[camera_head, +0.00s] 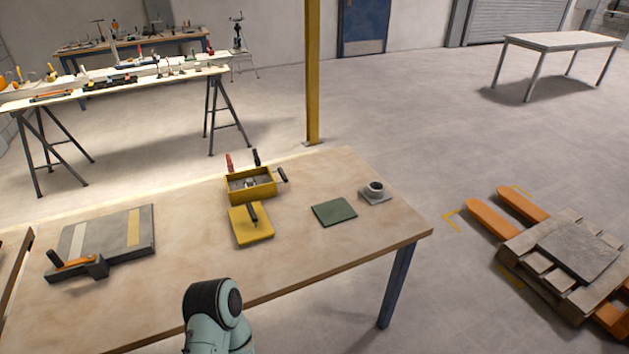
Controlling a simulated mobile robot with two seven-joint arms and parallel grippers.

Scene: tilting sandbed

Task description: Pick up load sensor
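A small grey square plate with a short round, dark-topped cylinder on it, which looks like the load sensor (376,189), sits near the right end of the wooden table (330,255). It stands apart from the flat green pad (334,212) to its left. A teal and black link of my arm shows at the bottom, in front of the table. Neither gripper is in view.
A yellow open box (265,187) with red and black handles stands mid-table, with its yellow lid (250,228) in front. A grey board with an orange-handled clamp (75,262) lies left. The table's front right is clear. A pallet (560,290) stands right.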

